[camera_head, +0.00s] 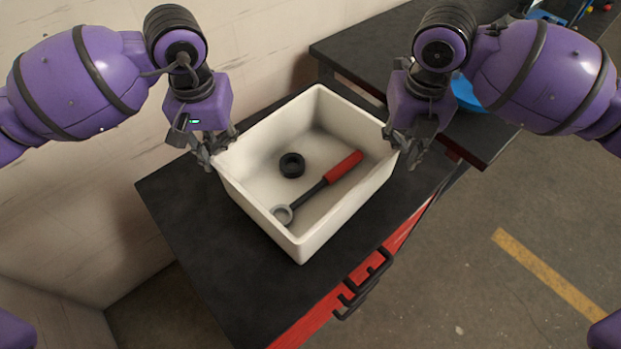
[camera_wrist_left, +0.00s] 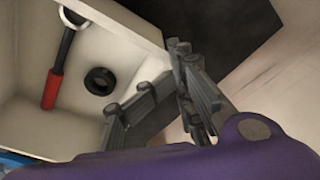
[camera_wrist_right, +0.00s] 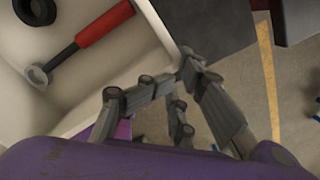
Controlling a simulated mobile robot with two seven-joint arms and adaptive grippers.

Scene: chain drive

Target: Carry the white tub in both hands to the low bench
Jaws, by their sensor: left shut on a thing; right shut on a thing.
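The white tub (camera_head: 310,239) is over the black-topped low bench (camera_head: 178,210) in the head view. It holds a black ring (camera_head: 292,165) and a red-handled wrench (camera_head: 343,166). My left gripper (camera_head: 208,158) is shut on the tub's left wall. My right gripper (camera_head: 402,152) is shut on its right wall. In the left wrist view the fingers (camera_wrist_left: 188,75) close over the tub's rim; in the right wrist view the fingers (camera_wrist_right: 188,72) do the same. The tub's underside is hidden, so I cannot tell whether it rests on the bench or hangs just above it.
A second dark table (camera_head: 362,45) stands behind, with a blue object (camera_head: 466,93) near my right arm. The bench has a red front with a black handle (camera_head: 362,287). A pale wall is at the left. Open floor with a yellow stripe (camera_head: 545,264) lies at the right.

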